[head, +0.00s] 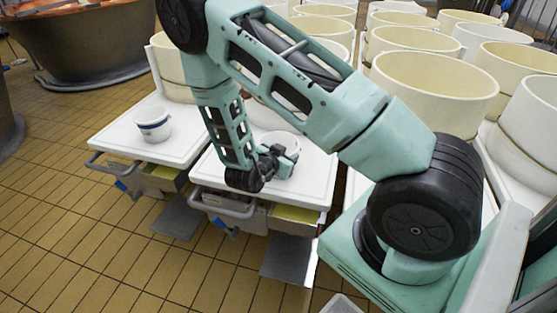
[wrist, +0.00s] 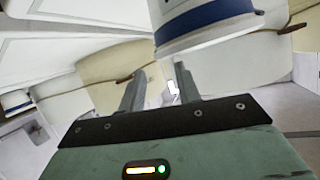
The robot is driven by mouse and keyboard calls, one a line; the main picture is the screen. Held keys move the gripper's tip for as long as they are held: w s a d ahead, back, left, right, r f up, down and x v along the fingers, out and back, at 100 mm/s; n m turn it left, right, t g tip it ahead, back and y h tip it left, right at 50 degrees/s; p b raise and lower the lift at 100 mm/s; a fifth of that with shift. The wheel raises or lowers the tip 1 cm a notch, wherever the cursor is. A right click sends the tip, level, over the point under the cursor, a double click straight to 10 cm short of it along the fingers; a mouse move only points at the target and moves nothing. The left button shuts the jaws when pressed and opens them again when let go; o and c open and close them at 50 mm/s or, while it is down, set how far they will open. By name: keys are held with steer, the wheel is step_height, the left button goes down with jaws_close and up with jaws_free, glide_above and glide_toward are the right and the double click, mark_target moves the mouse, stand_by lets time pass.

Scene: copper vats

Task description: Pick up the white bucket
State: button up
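A white bucket (head: 281,141) stands on the middle white table in the head view, partly hidden behind my gripper (head: 283,161). In the wrist view a white bucket with a blue band (wrist: 195,22) fills the upper middle, cut off by the top edge. It lies beyond and to the right of my fingertips. My gripper (wrist: 156,78) is open, with two separate grey fingers and nothing visible held between them. A second white bucket with a dark blue band (head: 153,124) stands upright on the left white table; a similar blue-banded bucket shows at the wrist view's left edge (wrist: 16,101).
The white tables (head: 125,140) have handles and open drawers at the front. Several cream round tubs (head: 435,85) crowd the right and back. A large copper vat (head: 85,35) stands at the upper left. Tiled floor (head: 60,220) is clear at the lower left.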

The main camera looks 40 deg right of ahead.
mark_target(297, 149)
steer(key=shift+w+f+x, duration=0.1)
steer(key=shift+w+x, duration=0.05)
steer(key=shift+x, duration=1.3)
steer(key=shift+w+f+x, duration=0.15)
steer(key=shift+x, duration=1.3)
steer(key=shift+a, duration=0.2)
jaws_close()
